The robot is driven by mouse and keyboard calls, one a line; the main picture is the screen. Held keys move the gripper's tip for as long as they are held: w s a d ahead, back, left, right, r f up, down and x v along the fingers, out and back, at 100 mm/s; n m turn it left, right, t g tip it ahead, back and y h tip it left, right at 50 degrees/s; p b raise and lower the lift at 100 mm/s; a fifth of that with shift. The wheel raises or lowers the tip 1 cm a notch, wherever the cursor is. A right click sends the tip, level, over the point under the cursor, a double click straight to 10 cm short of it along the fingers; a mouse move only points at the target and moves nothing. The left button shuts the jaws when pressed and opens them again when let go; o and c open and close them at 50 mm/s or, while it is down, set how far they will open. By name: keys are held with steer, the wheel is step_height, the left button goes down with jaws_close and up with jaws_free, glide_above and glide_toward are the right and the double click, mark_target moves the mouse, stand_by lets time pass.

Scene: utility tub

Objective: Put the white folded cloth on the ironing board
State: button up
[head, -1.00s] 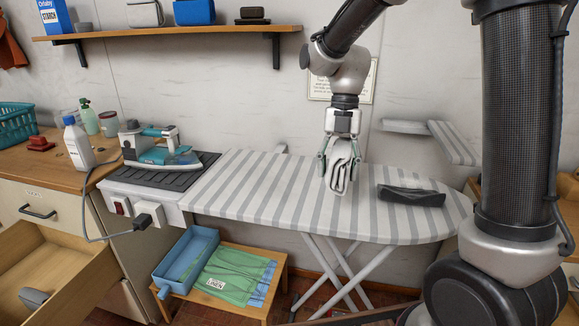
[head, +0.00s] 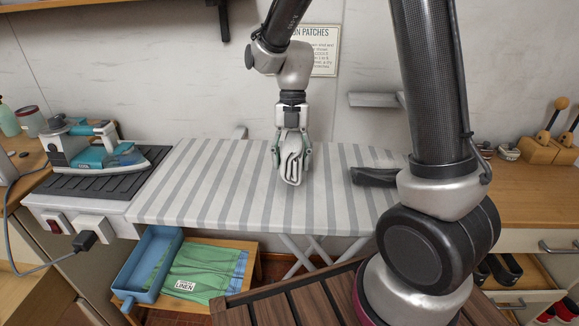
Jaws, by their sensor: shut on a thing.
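The white folded cloth (head: 291,166) hangs upright between the fingers of my gripper (head: 291,156), which is shut on it. The gripper points down over the middle of the ironing board (head: 215,185), which has a grey and white striped cover. The cloth's lower end is close to the cover; I cannot tell whether it touches. A dark folded item (head: 373,177) lies on the board to the right of the cloth, partly hidden by my arm.
A teal iron (head: 100,150) stands on the dark rest at the board's left end. Below are a blue tub (head: 150,262) and green linen (head: 203,272) on a low wooden table. A wooden counter (head: 525,195) is at the right. The board's left half is clear.

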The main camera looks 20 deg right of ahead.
step_height(320, 180, down, 3)
steer(key=shift+r, duration=0.1)
steer(key=o, duration=1.1)
